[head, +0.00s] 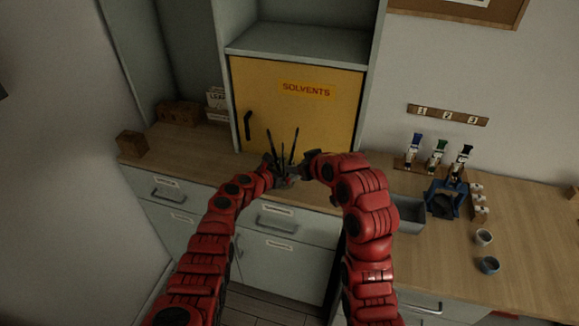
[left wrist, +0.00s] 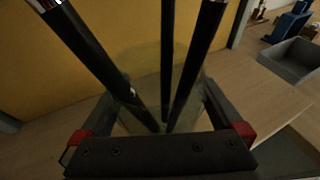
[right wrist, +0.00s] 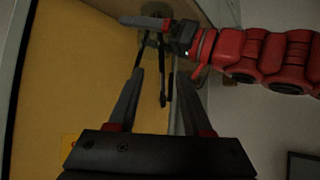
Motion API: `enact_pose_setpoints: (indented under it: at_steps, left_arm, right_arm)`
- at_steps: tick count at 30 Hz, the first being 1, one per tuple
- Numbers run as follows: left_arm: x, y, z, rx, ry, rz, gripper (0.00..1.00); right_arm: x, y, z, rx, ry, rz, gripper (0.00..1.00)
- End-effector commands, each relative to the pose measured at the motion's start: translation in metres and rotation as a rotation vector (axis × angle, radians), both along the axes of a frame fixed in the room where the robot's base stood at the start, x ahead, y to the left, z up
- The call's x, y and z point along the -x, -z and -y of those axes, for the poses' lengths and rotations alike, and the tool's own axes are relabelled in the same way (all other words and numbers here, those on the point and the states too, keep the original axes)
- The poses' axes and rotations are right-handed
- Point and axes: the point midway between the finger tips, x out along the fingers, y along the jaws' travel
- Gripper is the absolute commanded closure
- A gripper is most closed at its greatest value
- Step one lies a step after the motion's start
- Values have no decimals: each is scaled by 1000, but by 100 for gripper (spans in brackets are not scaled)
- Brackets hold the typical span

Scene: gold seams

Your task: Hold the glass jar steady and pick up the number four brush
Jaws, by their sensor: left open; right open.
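Three dark brush handles (head: 281,146) stand up from the glass jar in front of the yellow cabinet. They look large in the left wrist view (left wrist: 166,60); no number is readable. The clear jar (left wrist: 190,92) shows faintly there, between the fingers of my left gripper (left wrist: 165,110), which is open around it. In the head view my left gripper (head: 278,170) mostly hides the jar. My right gripper (head: 306,163) is open beside the brushes on the right. In the right wrist view dark handles (right wrist: 163,85) show between or just beyond its fingertips (right wrist: 157,75); I cannot tell the depth.
A yellow solvents cabinet (head: 300,110) stands close behind the jar. On the right of the wooden counter (head: 440,240) are a grey bin (head: 408,214), a blue stand (head: 445,198), paint tubes (head: 438,152) and small cups (head: 488,265). Boxes (head: 178,113) stand at the left.

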Motion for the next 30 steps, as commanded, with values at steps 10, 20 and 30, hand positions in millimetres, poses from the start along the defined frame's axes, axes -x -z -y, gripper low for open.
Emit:
enact_pose_setpoints:
  at_steps: [10, 20, 30]
  left_arm:
    - [-1, 0, 0, -1, -1, 1, 14]
    - [-1, 0, 0, -1, -2, 2, 74]
    - [-1, -1, 0, -1, -2, 2, 82]
  right_arm:
    - [0, 0, 0, 0, 0, 0, 50]
    - [0, 0, 0, 0, 0, 0, 50]
    - [-18, -20, -2, -27, 46, -46, 56]
